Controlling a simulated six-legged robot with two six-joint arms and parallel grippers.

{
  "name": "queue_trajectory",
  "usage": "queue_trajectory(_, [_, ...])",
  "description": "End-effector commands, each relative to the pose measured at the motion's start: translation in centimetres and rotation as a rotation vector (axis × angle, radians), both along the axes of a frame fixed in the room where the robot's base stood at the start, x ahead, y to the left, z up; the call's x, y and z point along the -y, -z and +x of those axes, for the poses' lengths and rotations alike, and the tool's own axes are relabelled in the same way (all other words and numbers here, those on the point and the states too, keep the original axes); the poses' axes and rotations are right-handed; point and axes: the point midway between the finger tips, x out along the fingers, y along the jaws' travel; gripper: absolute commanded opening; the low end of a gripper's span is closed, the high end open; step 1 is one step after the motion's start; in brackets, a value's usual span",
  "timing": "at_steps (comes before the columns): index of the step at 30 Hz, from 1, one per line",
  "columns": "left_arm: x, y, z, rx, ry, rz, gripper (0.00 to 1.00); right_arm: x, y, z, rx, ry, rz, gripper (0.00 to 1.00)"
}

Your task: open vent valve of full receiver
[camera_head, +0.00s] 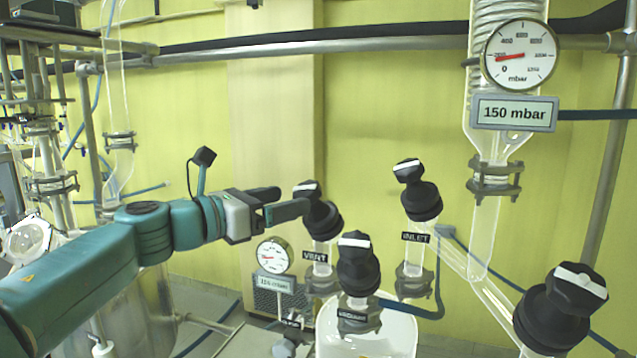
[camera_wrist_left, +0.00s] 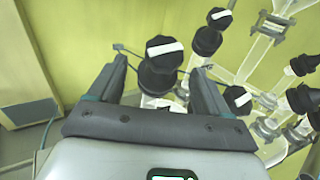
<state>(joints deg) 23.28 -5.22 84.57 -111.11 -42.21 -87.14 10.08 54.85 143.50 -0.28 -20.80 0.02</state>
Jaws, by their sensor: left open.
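The vent valve has a black knob (camera_head: 307,188) with a white bar on top and a "VENT" label (camera_head: 315,256) below it. My left gripper (camera_head: 290,200) is open at the left of this knob, its fingers pointing right. In the left wrist view, the vent knob (camera_wrist_left: 165,47) shows between the two spread fingers of the gripper (camera_wrist_left: 158,68), near their tips. I cannot tell whether a finger touches it. The receiver (camera_head: 400,335), a pale glass vessel, stands below the valves, partly cut off. My right gripper is not in view.
A vacuum valve (camera_head: 357,262) stands close to the right of vent, with the inlet valve (camera_head: 421,200) and another black valve (camera_head: 560,310) further right. A small gauge (camera_head: 274,255) is below my gripper. A large gauge (camera_head: 519,54) with a "150 mbar" display hangs at upper right.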

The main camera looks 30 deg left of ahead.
Motion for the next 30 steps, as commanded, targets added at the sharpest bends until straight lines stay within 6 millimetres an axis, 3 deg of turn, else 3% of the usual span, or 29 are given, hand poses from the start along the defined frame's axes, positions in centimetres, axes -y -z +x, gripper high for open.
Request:
queue_trajectory(3, [1.1,-0.4,2.8,0.001,0.005,-0.001,0.78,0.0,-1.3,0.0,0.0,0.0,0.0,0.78])
queue_trajectory(10, [2.2,-0.2,6.6,0.0,0.002,-0.001,0.78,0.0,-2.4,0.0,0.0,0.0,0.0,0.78])
queue_trajectory(15, [2.5,-0.1,7.8,0.001,0.001,-0.001,0.78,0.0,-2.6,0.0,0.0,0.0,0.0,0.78])
queue_trajectory(23, [2.5,0.0,7.9,0.002,0.0,-0.001,0.78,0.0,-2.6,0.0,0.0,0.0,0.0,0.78])
queue_trajectory(27, [2.5,0.0,7.9,0.001,0.001,0.0,0.33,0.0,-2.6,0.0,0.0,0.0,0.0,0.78])
queue_trajectory(28, [2.5,0.0,7.9,0.001,0.001,0.0,0.27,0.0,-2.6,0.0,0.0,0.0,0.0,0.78])
queue_trajectory(30, [2.5,0.1,7.9,0.0,0.001,-0.001,0.27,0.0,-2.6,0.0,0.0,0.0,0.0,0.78])
